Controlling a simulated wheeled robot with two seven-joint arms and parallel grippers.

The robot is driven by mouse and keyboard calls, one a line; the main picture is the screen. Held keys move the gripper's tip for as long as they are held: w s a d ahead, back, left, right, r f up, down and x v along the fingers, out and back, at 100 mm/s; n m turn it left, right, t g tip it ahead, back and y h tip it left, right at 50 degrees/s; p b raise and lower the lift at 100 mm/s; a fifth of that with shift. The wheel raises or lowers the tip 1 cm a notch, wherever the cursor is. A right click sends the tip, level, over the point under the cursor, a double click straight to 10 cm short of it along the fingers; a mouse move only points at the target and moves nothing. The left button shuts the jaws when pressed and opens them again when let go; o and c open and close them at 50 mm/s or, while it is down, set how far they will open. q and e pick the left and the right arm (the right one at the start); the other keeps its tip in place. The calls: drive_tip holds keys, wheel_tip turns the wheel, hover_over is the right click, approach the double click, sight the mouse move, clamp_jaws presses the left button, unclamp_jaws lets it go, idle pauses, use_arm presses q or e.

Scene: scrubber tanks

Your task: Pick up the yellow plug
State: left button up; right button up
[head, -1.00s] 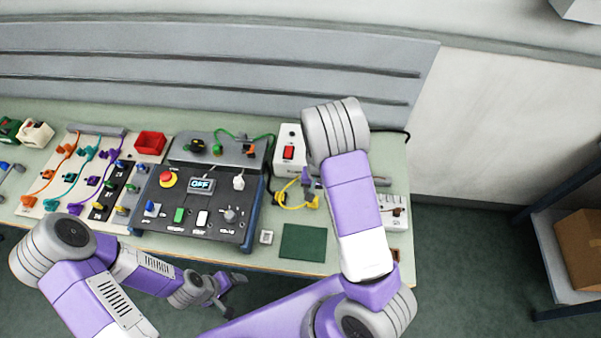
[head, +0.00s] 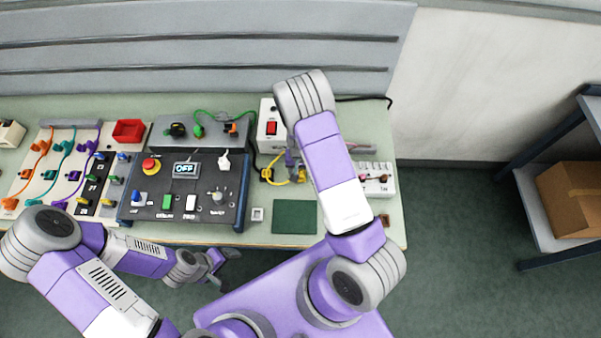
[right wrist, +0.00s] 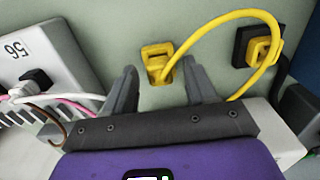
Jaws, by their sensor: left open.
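The yellow plug (right wrist: 158,66) sits on a yellow square piece on the bench top, with a yellow cable (right wrist: 218,17) looping from it. The cable's other end has a yellow connector (right wrist: 258,51) at a black block. In the head view the yellow plug (head: 301,177) shows just beside my right arm. My right gripper (right wrist: 163,76) is open, with its fingertips apart on either side of the plug; whether they touch it I cannot tell. In the head view my right gripper (head: 291,159) is partly hidden by its arm. My left gripper (head: 219,269) is open and empty in front of the bench edge.
A white power strip (head: 376,179) lies right of my right arm, and a white box with a red switch (head: 271,122) stands behind. The dark control panel (head: 205,212) is left. A green mat (head: 294,217) lies flat near the front edge.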

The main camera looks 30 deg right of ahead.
sight(301, 172)
clamp_jaws()
wheel_tip(301, 172, up, 10)
drive_tip(key=shift+p, duration=0.4)
